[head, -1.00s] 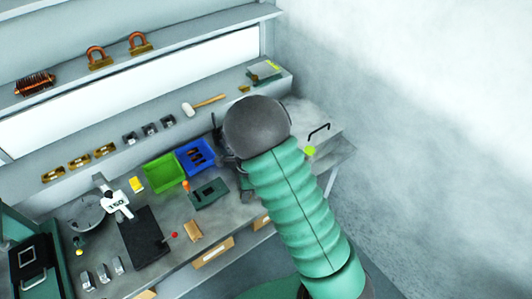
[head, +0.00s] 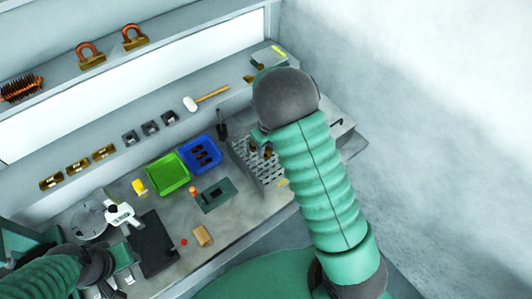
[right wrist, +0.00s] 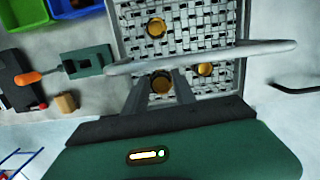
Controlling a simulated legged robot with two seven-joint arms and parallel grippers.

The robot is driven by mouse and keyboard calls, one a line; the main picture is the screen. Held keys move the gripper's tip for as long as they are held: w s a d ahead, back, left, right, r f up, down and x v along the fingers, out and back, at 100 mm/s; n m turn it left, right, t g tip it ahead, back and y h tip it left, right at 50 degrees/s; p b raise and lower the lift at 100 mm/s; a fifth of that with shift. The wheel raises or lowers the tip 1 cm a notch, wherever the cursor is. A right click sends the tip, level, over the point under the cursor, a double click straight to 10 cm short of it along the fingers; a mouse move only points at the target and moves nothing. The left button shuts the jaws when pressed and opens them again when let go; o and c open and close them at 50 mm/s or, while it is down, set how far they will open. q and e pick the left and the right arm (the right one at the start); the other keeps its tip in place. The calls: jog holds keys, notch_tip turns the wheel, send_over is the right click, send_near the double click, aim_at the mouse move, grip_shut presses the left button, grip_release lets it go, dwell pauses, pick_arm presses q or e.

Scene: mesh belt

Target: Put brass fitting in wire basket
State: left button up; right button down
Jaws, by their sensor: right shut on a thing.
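The grey wire basket (head: 246,158) stands at the right of the bench, partly hidden by my right arm. It fills the middle of the right wrist view (right wrist: 117,30), with a pale grey handle bar (right wrist: 220,54) across it. My right gripper (right wrist: 161,86) is shut on a brass fitting (right wrist: 161,80), seen over the basket; its height above the mesh is unclear. Two other brass fittings show inside the basket, one at the back (right wrist: 155,27) and one at the right (right wrist: 205,69). My left gripper (head: 122,272) is at the lower left, its fingers unclear.
Green (head: 168,173) and blue (head: 200,155) bins stand left of the basket. A dark green fixture (head: 214,196) and a tan block (head: 202,235) lie nearby. A mallet (head: 205,98) and several fittings lie on the shelf behind. Bare bench lies in front of the basket.

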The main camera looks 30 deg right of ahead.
aim_at(266, 155)
notch_tip(266, 155, down, 5)
jog(key=shift+w+d+f+p, duration=0.1)
jog(key=shift+d+f+p, duration=0.1)
jog(key=shift+p, duration=0.3)
jog(key=shift+a, duration=0.45)
jog(key=shift+f, duration=0.15)
jog(key=c, duration=1.3)
grip_release()
jog(key=shift+o, duration=1.4)
jog(key=shift+d+f, duration=0.1)
jog(key=shift+d, duration=0.25)
